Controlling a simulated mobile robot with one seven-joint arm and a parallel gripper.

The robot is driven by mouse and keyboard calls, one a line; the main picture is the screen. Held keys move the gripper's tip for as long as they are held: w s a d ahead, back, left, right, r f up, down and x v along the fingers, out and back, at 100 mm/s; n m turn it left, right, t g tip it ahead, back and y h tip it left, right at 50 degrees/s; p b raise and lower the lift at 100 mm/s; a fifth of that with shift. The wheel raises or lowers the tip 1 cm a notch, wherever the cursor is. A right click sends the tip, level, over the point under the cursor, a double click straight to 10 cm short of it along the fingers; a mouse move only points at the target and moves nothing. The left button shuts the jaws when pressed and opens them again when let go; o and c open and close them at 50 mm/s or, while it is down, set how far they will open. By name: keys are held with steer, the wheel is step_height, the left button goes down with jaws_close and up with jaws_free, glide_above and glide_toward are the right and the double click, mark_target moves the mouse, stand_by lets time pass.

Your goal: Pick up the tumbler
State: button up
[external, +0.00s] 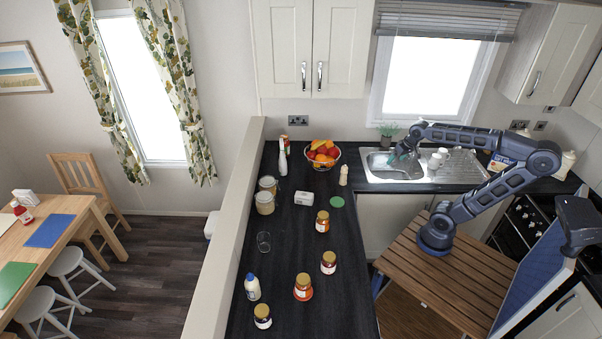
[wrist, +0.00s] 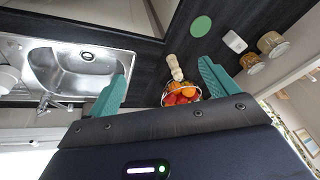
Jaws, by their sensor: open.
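The tumbler (external: 263,242) is a clear glass on the dark counter, left of the middle, with jars to its right and a white bottle in front of it. It does not show clearly in the wrist view. My gripper (external: 398,160) is over the sink at the back, far to the right of the tumbler. In the wrist view, its two teal fingers (wrist: 163,85) are spread wide with nothing between them in their grip; the fruit bowl lies beyond them.
Several jars, including one on an orange disc (external: 303,287), stand on the counter (external: 345,298). A white bottle (external: 252,287), canisters (external: 265,202), a white box (external: 304,198), a green disc (external: 337,201) and a fruit bowl (external: 323,154) surround the tumbler's area. The sink (external: 385,173) is at the back.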

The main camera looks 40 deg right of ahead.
steer(key=w+a+r+m+g, duration=0.1)
steer(key=w+a+r+m, duration=0.1)
steer(key=w+a, duration=0.5)
steer(key=w+a+r+m, duration=0.2)
steer(key=w+a, duration=0.4)
steer(key=w, duration=0.3)
steer(key=w+a+f+m+g+y, duration=0.1)
steer(key=w+a+f+m, duration=0.1)
steer(key=w+a, duration=0.4)
steer(key=w+a+f+m, duration=0.15)
steer(key=w+a, duration=0.25)
steer(key=a, duration=0.5)
steer(key=m+g, duration=0.2)
steer(key=m, duration=0.6)
glide_toward(265, 235)
steer(key=s+a+f, duration=0.1)
steer(key=s+a, duration=0.1)
steer(key=f, duration=0.2)
steer(key=a+f, duration=0.1)
steer(key=f, duration=0.2)
steer(key=shift+f, duration=0.3)
steer(key=shift+w+a+f, duration=0.1)
steer(key=shift+a+f, duration=0.1)
steer(key=shift+f, duration=0.6)
steer(key=shift+a+f, duration=0.15)
steer(key=shift+f, duration=0.7)
steer(key=shift+w+a+f, duration=0.1)
steer(key=shift+a+f, duration=0.1)
steer(key=shift+f, duration=0.6)
steer(key=c, duration=1.3)
